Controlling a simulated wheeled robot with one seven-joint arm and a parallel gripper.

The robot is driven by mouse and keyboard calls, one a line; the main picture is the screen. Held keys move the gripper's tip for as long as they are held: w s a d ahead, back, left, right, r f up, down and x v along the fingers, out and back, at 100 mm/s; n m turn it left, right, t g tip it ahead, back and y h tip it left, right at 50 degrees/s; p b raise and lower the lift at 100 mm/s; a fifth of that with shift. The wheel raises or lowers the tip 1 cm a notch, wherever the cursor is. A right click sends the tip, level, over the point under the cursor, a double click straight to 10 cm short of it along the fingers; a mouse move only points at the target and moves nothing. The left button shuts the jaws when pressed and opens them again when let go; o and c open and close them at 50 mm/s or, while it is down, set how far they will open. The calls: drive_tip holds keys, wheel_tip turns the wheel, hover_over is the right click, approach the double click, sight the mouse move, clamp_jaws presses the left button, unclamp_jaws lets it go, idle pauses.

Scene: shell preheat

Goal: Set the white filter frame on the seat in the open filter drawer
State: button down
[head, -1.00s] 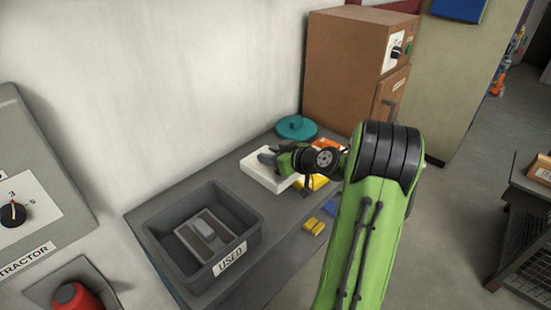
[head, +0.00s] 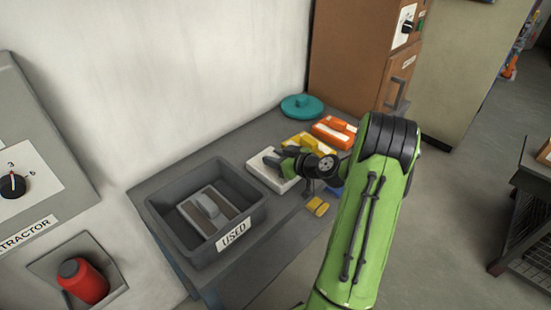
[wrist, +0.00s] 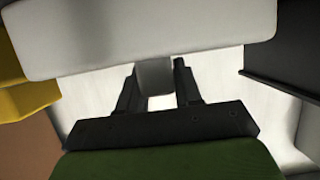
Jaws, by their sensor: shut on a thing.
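The white filter frame (head: 268,172) is in my gripper (head: 279,158), over or on the bench beside the grey bin. It also shows in the wrist view as a pale block (wrist: 150,40) across the top. In the wrist view my gripper (wrist: 158,75) has its two dark fingers either side of a grey tab (wrist: 155,80). My wrist hides part of the frame in the head view. I cannot tell whether the frame touches the bench. The open filter drawer and its seat are not in view.
A grey bin (head: 160,235) marked USED holds a grey-handled frame. Yellow (head: 300,141) and orange (head: 335,130) frames, a teal disc (head: 302,107) and small yellow pieces (head: 317,206) lie on the bench (head: 250,245). A brown cabinet (head: 345,60) stands behind; an extractor panel (head: 30,150) is at left.

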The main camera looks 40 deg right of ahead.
drive_tip(key=c, duration=0.8)
unclamp_jaws()
drive_tip(key=shift+r, duration=0.1)
